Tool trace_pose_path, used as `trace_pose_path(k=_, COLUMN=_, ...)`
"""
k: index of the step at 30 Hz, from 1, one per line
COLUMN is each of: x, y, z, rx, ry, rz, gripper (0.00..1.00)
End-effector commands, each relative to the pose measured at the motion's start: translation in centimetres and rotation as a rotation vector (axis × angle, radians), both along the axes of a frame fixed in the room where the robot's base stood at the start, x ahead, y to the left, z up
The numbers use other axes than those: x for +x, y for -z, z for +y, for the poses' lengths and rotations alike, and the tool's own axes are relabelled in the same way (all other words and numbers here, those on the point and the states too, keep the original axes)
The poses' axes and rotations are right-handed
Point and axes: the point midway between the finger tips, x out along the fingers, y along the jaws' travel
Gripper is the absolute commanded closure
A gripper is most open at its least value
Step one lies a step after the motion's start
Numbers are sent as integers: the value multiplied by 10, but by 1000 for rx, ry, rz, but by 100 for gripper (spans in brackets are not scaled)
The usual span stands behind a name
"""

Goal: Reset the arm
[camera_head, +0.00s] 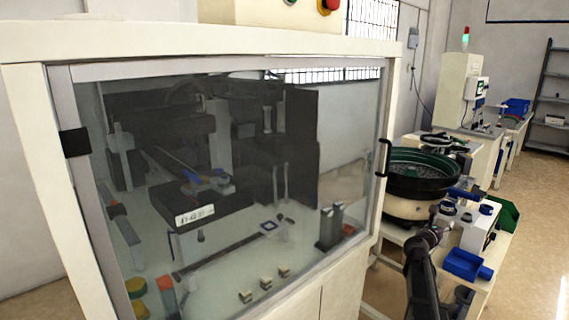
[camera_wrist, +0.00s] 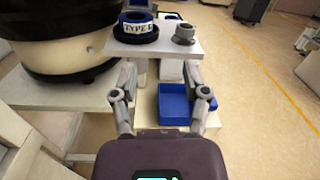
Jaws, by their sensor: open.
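My gripper (camera_wrist: 160,72) shows in the wrist view with its two grey fingers spread wide apart. It is open and nothing is held between the fingers. Ahead of and below it are a white control box (camera_wrist: 190,48) and a blue tray (camera_wrist: 175,104). In the head view my dark arm (camera_head: 421,275) rises from the bottom edge, to the right of the glass cabinet. The blue tray (camera_head: 463,265) lies to the right of the arm there. My fingers cannot be made out clearly in the head view.
A large glass-fronted cabinet (camera_head: 345,47) fills the left of the head view. A bowl feeder (camera_head: 420,182) with a dark green bowl stands behind my arm; it also shows in the wrist view (camera_wrist: 72,62). Open floor (camera_wrist: 255,90) lies to the right.

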Motion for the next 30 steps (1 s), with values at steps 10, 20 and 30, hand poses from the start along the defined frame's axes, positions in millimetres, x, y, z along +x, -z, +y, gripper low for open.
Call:
trace_pose_path(k=10, x=31, y=-4, z=118, rx=-431, ry=-414, rz=325, gripper=41)
trace_pose_path(k=20, x=25, y=32, z=244, rx=-943, ry=-831, rz=660, gripper=41)
trace_pose_path(k=30, x=-31, y=96, z=343, rx=-1481, ry=-1258, rz=964, gripper=41)
